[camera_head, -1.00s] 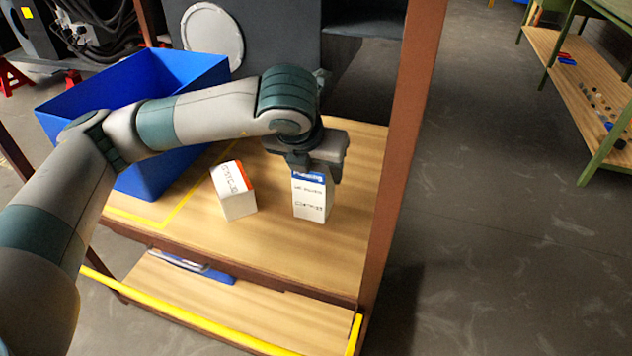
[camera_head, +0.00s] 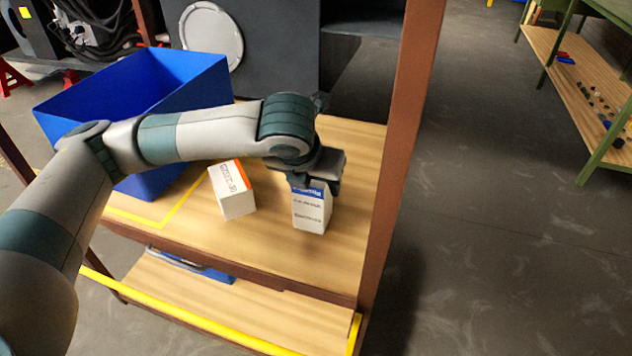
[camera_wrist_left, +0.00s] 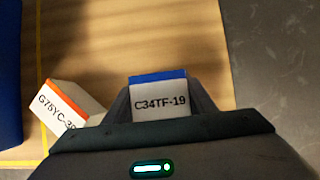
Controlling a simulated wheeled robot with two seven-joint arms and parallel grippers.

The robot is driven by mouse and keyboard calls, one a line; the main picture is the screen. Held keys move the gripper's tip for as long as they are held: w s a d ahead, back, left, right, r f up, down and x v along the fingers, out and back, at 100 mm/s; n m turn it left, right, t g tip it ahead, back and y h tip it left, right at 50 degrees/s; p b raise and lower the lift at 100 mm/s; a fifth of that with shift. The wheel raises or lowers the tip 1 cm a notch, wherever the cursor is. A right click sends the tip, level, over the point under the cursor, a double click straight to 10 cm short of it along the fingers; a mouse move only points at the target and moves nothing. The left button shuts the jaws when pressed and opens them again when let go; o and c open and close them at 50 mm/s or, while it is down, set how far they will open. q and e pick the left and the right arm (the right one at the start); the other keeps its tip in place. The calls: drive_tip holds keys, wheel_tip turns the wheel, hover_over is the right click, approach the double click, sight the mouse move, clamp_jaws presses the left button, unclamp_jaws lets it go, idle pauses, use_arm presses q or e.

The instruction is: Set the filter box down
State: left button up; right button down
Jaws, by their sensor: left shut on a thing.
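The filter box (camera_head: 312,210) is white with a blue band at its top. It stands upright at the right part of the wooden bench top (camera_head: 275,262); I cannot tell if its base touches the wood. My left gripper (camera_head: 314,186) is shut on its upper part from above. In the left wrist view the box (camera_wrist_left: 160,98) shows its top, marked C34TF-19, between the fingers. Which of the two boxes the task names is not written in view. A second white box with an orange edge (camera_head: 233,192) stands to the left, apart from the held one. My right gripper is not in view.
A blue bin (camera_head: 160,165) stands at the bench's left, by yellow tape lines. A brown post (camera_head: 400,150) rises at the right edge. A lower shelf (camera_head: 200,300) has a yellow rail. Bare wood lies in front of the boxes.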

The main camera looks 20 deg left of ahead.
use_arm(q)
drive_tip(key=o, duration=1.4)
drive_tip(key=shift+f, duration=0.1)
drive_tip(key=v, duration=1.2)
